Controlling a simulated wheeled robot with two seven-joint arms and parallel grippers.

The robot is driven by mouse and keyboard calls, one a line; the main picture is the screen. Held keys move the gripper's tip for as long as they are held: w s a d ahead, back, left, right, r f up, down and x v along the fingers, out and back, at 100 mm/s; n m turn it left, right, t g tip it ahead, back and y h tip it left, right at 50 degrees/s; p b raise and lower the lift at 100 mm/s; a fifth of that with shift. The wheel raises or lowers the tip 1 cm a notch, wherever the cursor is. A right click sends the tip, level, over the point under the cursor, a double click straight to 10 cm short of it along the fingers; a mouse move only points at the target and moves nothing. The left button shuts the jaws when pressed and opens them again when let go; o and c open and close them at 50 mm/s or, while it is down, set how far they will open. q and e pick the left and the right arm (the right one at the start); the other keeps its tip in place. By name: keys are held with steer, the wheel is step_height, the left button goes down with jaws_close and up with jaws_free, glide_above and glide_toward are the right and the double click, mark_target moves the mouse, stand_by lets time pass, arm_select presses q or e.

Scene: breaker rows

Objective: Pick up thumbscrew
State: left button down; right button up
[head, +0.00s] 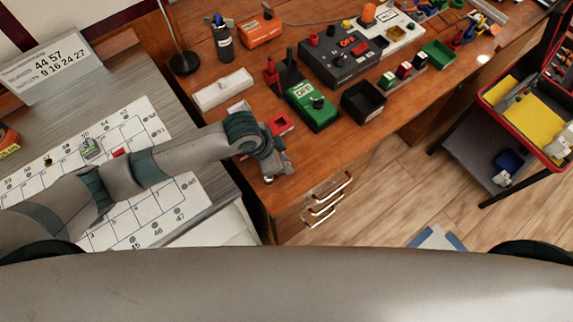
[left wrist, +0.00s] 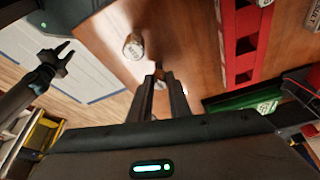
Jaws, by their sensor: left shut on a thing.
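My left gripper (head: 277,174) is over the front left corner of the wooden bench. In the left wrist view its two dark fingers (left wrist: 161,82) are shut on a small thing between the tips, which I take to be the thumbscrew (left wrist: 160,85). Only a little of it shows, so its shape and tilt cannot be told. In the head view the wrist and fingers hide it. My right gripper (left wrist: 56,60) shows at the left of the left wrist view, its dark fingers apart and empty.
A small round labelled piece (left wrist: 133,47) stands on the bench near the fingers. A red slotted holder (left wrist: 240,45) and a green multimeter (head: 312,108) are close by. A black bin (head: 362,102) lies farther right. Drawer handles (head: 325,198) stick out below the bench edge.

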arm_select(q)
steer(key=shift+r, duration=0.1)
steer(key=shift+r, duration=0.5)
steer(key=r+b, duration=0.1)
steer(key=d+r, duration=0.1)
steer(key=r, duration=0.1)
steer(key=shift+s+r+b, duration=0.15)
steer(key=shift+s+b, duration=0.05)
steer(key=shift+b, duration=0.2)
steer(key=s+d+r+b, duration=0.2)
steer(key=s+d+r, duration=0.2)
steer(key=d, duration=0.5)
step_height(320, 180, up, 2)
steer(key=shift+s+d+r, duration=0.25)
steer(key=shift+s, duration=0.1)
